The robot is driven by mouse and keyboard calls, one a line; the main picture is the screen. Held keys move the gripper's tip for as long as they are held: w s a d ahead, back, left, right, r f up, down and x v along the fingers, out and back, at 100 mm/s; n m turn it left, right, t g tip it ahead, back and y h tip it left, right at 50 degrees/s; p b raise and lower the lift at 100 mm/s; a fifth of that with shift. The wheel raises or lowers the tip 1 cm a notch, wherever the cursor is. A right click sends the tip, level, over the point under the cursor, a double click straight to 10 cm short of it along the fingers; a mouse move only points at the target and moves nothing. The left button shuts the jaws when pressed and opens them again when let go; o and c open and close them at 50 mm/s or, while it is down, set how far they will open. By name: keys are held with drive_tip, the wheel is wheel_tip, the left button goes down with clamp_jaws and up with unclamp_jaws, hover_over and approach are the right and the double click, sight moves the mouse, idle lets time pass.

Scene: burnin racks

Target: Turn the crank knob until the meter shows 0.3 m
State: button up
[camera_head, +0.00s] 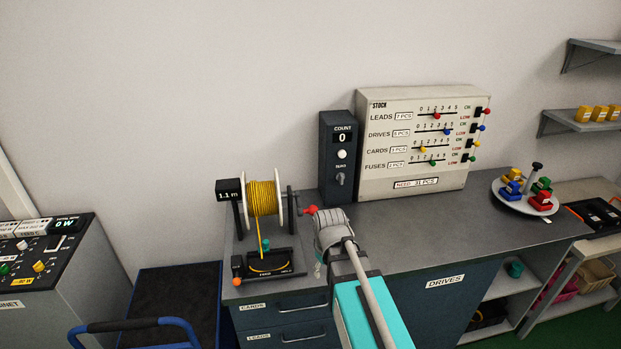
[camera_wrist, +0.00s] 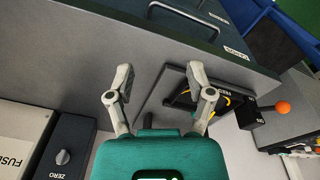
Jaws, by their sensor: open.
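The cable reel (camera_head: 263,197) with yellow cable stands on the left of the grey bench in the head view. Its small black meter (camera_head: 229,190) appears to read 1.1, with the unit too small to be sure of. The red crank knob (camera_head: 311,209) sticks out to the right of the reel. My gripper (camera_head: 325,235) is just right of and below the knob, close to it; contact cannot be told. In the wrist view my gripper (camera_wrist: 159,80) has its two fingers spread with nothing between them. The reel's black base (camera_wrist: 170,95) shows behind the fingers; I cannot make out the red knob there.
A dark COUNT box (camera_head: 337,160) and a STOCK panel (camera_head: 425,140) stand behind my gripper. An orange ball knob (camera_wrist: 283,107) sits by the reel base. A round tray (camera_head: 525,203) with coloured blocks is at right. The bench middle is clear.

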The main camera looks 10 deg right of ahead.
sight(307, 210)
drive_tip(key=w+a+r+n+t+p, duration=0.1)
drive_tip(key=w+r+n+t+p, duration=0.2)
drive_tip(key=w+r+n+p, duration=1)
drive_tip(key=w+r, duration=0.3)
drive_tip(key=w, duration=0.1)
drive_tip(key=shift+w+a, duration=0.25)
drive_tip(key=shift+f, duration=0.25)
drive_tip(key=b+x, duration=1.2)
drive_tip(key=x, duration=0.1)
drive_tip(key=shift+w+f+b, duration=0.15)
drive_tip(key=shift+w+b, duration=0.05)
drive_tip(key=shift+b, duration=0.15)
clamp_jaws()
